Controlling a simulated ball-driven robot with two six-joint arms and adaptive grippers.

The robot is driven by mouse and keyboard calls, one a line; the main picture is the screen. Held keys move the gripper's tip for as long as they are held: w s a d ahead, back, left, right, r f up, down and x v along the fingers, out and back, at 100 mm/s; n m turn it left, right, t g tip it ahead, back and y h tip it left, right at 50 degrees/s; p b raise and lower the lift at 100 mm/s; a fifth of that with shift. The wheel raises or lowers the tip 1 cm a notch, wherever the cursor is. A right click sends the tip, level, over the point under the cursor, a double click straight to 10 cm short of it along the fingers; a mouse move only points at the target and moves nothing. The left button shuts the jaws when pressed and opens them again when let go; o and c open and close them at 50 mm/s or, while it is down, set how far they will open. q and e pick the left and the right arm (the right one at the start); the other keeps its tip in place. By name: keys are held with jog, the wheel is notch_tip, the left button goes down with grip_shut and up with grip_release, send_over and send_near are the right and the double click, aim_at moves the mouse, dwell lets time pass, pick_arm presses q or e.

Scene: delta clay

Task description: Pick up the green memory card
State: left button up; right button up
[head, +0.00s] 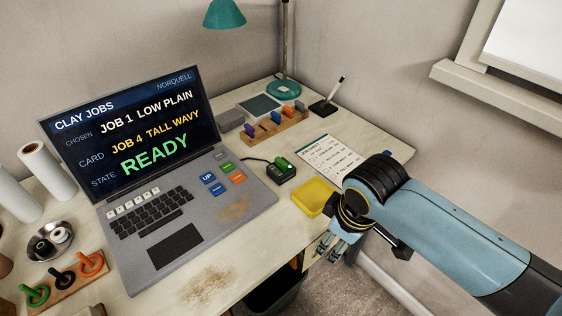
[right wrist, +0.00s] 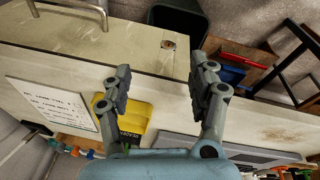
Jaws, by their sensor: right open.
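A small green block, which looks like the green memory card (head: 281,162), sits in a dark reader (head: 283,174) on the desk, right of the laptop. A cable runs from the reader toward the laptop. My right gripper (head: 328,249) is open and empty. It hangs at the desk's front edge, in front of the yellow tray (head: 313,197) and well to the lower right of the card. In the right wrist view its two fingers (right wrist: 160,72) are spread apart with nothing between them. I cannot make out the card there. My left gripper is not in view.
The laptop (head: 175,246) fills the desk's middle. A wooden rack (head: 282,132) with coloured cards stands behind the reader. A job sheet (head: 331,157) lies to the right. A dark bin (right wrist: 178,18) is below the desk. Coloured rings on pegs (head: 62,278) stand at lower left.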

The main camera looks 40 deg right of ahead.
aim_at(281, 161)
jog(key=w+r+n, duration=0.2)
jog(key=w, duration=0.1)
jog(key=w+r+n, duration=0.3)
jog(key=w, duration=0.1)
jog(key=w+r+n+g, duration=0.1)
jog(key=w+r+n, duration=0.1)
jog(key=w, duration=0.2)
jog(key=shift+w+d+r+n+p, duration=0.15)
jog(key=shift+w+d+n+p, duration=0.15)
jog(key=shift+p, duration=0.1)
jog(key=w+r+n+g, duration=0.1)
jog(key=w+r+n, duration=0.65)
jog(key=w, duration=0.25)
jog(key=shift+y, duration=0.4)
jog(key=f, duration=1)
jog(key=shift+s+d+f+b, duration=0.3)
jog(key=shift+s+d+b, duration=0.05)
jog(key=shift+d+b, duration=0.05)
jog(key=c, duration=0.9)
jog(key=shift+r, duration=0.15)
